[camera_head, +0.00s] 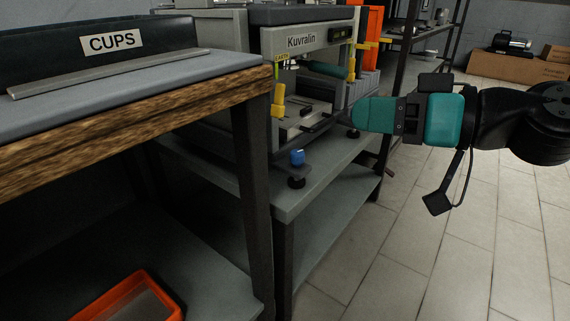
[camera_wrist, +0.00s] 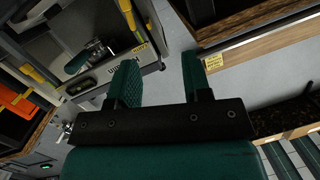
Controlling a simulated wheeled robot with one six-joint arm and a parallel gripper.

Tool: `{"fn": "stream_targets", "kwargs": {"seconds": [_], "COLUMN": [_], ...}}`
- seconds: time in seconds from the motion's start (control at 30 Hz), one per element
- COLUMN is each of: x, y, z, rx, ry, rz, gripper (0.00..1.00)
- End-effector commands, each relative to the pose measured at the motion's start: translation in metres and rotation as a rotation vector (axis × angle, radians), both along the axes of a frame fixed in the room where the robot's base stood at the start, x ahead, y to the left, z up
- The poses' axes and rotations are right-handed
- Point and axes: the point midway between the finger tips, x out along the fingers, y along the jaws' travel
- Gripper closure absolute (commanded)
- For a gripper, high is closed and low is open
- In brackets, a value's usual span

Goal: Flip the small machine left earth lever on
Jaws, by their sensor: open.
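The small machine labelled Kuvralin (camera_head: 301,40) stands on a grey bench, and its nameplate also shows in the wrist view (camera_wrist: 122,58). A yellow piece (camera_head: 278,100), which looks like the left earth lever, hangs at the left of its front under a small yellow label. A yellow piece also shows at the top of the wrist view (camera_wrist: 127,14). Another yellow piece (camera_head: 354,58) is at the machine's right. My gripper (camera_head: 348,115) is in front of the machine, right of the left yellow piece and apart from it. Its teal fingers (camera_wrist: 160,60) are open and empty. The lever's setting is unclear.
A wood-edged counter (camera_head: 150,110) with a CUPS sign stands at the near left. A teal cylinder (camera_head: 327,69) sticks out under the machine's header. Tiled floor (camera_head: 400,250) is clear at the right.

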Motion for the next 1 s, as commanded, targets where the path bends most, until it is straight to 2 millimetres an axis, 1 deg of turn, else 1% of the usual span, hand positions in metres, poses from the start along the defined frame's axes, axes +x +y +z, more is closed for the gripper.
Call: {"fn": "stream_targets", "kwargs": {"seconds": [0.03,0.1,0.2,0.3,0.37,0.47,0.57,0.67,1.0], "x": [0.006,0.013,0.02,0.024,0.026,0.03,0.037,0.048,0.096], "y": [-0.006,-0.012,-0.02,-0.024,-0.025,-0.021,-0.01,0.006,0.068], "z": [-0.031,-0.041,-0.05,-0.053,-0.053,-0.05,-0.049,-0.05,-0.051], "rx": [0.025,0.055,0.087,0.104,0.11,0.112,0.112,0.11,0.111], "ry": [-0.023,-0.055,-0.09,-0.11,-0.116,-0.12,-0.118,-0.12,-0.12], "rz": [-0.027,-0.058,-0.095,-0.118,-0.125,-0.125,-0.122,-0.12,-0.12], "gripper": [0.55,0.55,0.55,0.55,0.55,0.55,0.55,0.55,0.55]}}
